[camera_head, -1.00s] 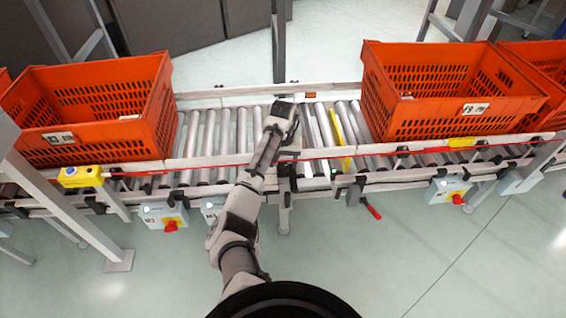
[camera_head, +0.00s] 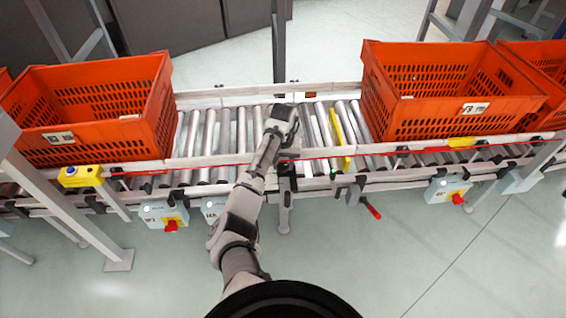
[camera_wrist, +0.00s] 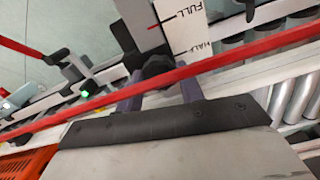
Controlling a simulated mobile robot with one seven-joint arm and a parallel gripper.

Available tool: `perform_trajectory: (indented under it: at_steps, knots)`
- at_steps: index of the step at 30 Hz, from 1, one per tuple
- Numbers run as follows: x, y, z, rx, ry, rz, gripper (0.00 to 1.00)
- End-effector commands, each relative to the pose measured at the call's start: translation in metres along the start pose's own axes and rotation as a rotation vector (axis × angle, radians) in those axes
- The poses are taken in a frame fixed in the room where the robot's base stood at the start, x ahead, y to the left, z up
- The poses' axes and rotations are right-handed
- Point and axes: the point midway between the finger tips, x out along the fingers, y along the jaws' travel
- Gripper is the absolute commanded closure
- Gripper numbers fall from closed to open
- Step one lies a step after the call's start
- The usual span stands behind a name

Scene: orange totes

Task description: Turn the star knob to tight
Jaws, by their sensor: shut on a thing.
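The star knob (camera_wrist: 158,65) is dark and shows in the wrist view, at the base of a white scale plate (camera_wrist: 190,30) marked FULL and HALF with a red line. My gripper (camera_wrist: 160,84) has a finger on each side of the knob and is shut on it. A red cord (camera_wrist: 225,60) crosses the wrist view in front of the fingertips and hides part of the contact. In the head view my gripper (camera_head: 289,150) is at the conveyor's near rail; the knob itself cannot be made out there.
Orange totes stand on the rollers to the left (camera_head: 140,140) and right (camera_head: 400,120) of my arm. A red-handled lever (camera_head: 371,210) hangs from the near rail on the right. Switch boxes hang below the rail. A small green light (camera_wrist: 86,93) shows near the cord.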

Motion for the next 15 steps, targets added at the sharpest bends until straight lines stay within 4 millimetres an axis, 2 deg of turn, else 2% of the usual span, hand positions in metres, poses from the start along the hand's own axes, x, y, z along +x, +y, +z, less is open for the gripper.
perform_trajectory:
  at_steps: [8,15]
  knots:
    - [-0.0020,0.0006,0.0003,0.124,-0.002,0.000,0.85]
    - [-0.0026,0.0007,0.0003,0.330,-0.002,0.001,0.85]
